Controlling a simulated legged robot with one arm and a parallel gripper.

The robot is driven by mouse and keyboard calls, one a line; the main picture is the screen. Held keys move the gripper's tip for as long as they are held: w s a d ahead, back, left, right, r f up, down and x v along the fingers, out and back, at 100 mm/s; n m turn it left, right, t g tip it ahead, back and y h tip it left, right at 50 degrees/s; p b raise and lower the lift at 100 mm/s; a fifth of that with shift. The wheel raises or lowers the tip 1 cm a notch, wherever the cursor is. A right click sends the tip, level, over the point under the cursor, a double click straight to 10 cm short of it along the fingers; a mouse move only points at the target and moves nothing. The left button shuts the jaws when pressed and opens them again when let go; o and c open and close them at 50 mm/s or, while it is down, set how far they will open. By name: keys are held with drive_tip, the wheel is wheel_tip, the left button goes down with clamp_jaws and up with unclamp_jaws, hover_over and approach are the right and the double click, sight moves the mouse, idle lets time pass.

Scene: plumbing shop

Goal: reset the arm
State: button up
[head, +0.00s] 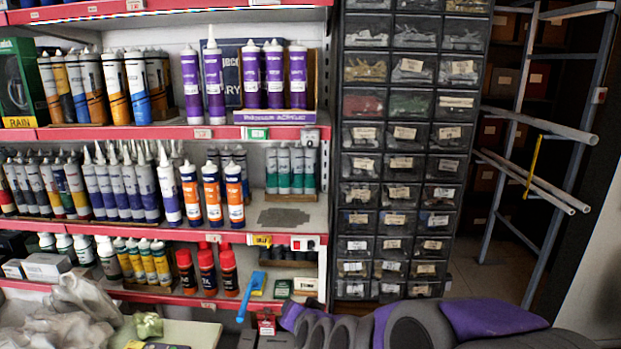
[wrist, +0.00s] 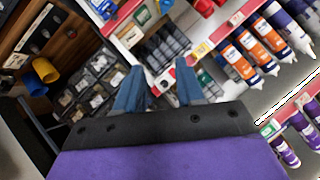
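My gripper (wrist: 160,76) shows in the wrist view as two blue-grey fingers on a black mount with a purple body below. The fingers stand apart, and nothing is between them. Dark tubes on a shelf show in the background beyond the gap. In the head view my purple and grey arm lies low along the bottom edge, in front of the shelf and drawers. I cannot make out the fingers clearly there.
A red-edged shelf unit (head: 170,133) full of tubes stands at left. A drawer cabinet (head: 408,150) stands at centre, and a metal rack with pipes (head: 545,130) at right. A crumpled cloth (head: 65,312) lies front left. Some floor (head: 490,280) is clear near the rack.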

drive_tip(key=s+d+n+g+h, duration=0.1)
drive_tip(key=s+d+g, duration=0.3)
drive_tip(key=s, duration=0.8)
drive_tip(key=s+d+f+n+g+h, duration=0.1)
drive_tip(key=s+d+g, duration=0.3)
drive_tip(key=s, duration=0.9)
drive_tip(key=s+d+n+g+h, duration=0.2)
drive_tip(key=s+d+g, duration=0.2)
drive_tip(key=s+d, duration=0.5)
drive_tip(key=s, duration=0.4)
drive_tip(key=shift+f+g, duration=0.4)
